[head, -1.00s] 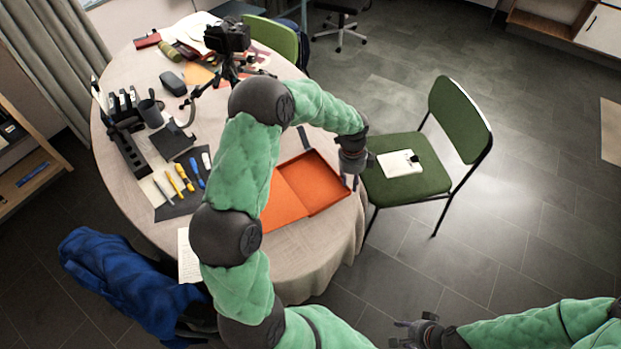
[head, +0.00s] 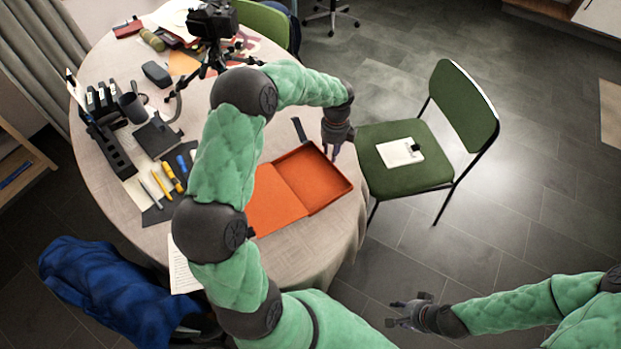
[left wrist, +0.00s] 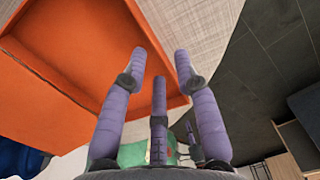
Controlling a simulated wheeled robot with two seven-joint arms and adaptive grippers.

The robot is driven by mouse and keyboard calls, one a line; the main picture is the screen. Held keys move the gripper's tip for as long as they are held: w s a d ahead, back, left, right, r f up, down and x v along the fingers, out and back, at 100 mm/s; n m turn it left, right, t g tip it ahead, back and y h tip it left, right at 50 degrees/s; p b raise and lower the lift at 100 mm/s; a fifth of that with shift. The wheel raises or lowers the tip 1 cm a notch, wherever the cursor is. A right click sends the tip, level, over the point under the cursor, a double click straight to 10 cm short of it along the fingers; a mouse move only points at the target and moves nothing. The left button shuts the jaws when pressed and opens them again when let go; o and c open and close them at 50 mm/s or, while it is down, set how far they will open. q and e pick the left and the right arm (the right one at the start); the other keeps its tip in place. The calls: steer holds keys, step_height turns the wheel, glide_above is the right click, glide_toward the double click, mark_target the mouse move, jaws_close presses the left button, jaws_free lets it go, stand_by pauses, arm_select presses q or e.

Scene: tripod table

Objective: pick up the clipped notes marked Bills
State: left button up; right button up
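White notes with a dark clip (head: 400,153) lie on the seat of the green chair (head: 376,175); any marking on them is too small to read. My left gripper (head: 335,150) is over the table's right edge, beside the open orange box (head: 312,178) and left of the notes, apart from them. In the left wrist view its purple fingers (left wrist: 160,70) are spread and empty, with the orange box behind them. The notes cannot be made out there. My right gripper (head: 397,312) is low at the front right, away from the table, its fingers apart and empty.
The round table (head: 290,262) holds a camera on a tripod (head: 212,25), a black organizer (head: 112,145), pens, a mug and papers. A blue garment (head: 110,285) is at the front left. The floor right of the chair is clear.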

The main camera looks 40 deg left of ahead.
arm_select(q)
steer(key=f+b, duration=0.1)
steer(key=f, duration=0.3)
steer(key=shift+s+f+b, duration=0.15)
steer(key=shift+s+b, duration=0.05)
steer(key=shift+b, duration=0.2)
jaws_close()
